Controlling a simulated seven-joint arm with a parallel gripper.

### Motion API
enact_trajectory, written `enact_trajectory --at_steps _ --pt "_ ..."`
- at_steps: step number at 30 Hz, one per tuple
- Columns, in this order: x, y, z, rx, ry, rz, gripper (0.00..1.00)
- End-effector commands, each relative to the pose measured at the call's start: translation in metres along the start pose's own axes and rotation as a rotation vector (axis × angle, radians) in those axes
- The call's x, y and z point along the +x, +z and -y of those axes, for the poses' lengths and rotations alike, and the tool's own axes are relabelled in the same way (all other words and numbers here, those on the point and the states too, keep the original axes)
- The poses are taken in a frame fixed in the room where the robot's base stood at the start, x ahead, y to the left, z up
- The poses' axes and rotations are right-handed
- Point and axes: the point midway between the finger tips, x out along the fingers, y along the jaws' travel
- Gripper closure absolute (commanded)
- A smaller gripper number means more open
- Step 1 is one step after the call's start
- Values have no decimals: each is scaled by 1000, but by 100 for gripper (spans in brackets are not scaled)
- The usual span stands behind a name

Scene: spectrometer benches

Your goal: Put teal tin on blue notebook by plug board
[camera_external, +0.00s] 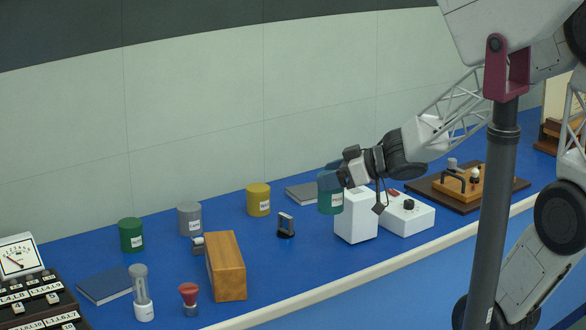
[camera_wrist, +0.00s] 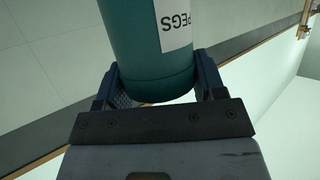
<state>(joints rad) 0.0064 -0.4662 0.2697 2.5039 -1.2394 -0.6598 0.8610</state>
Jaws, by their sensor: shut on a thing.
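The teal tin (camera_external: 330,198) is in my gripper (camera_external: 338,176), upright, left of a white box in the external view. In the wrist view the tin (camera_wrist: 150,45) sits between both fingers of my gripper (camera_wrist: 157,84), and its white label reads PEGS. The blue notebook (camera_external: 104,284) lies flat at the left of the bench, with nothing on it. The plug board (camera_external: 32,300), dark with rows of white labels, stands just left of the notebook at the picture's edge. My gripper is far to the right of the notebook.
A green tin (camera_external: 131,235), grey tin (camera_external: 190,218) and yellow tin (camera_external: 258,200) stand along the back. A wooden block (camera_external: 227,266), clear tube (camera_external: 141,295) and red-topped item (camera_external: 189,297) stand in front. A grey notebook (camera_external: 300,193) lies behind the white box (camera_external: 356,217).

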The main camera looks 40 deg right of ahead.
Motion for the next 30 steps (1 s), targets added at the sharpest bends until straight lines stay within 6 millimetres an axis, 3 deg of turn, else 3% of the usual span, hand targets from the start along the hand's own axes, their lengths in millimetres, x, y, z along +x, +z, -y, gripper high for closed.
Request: enact_trajectory --at_steps 5,16,30 --pt "24 -17 -1 -12 -30 1 63" --pt "97 -64 4 -47 -112 1 63" --pt "200 -114 33 -90 -217 1 63"
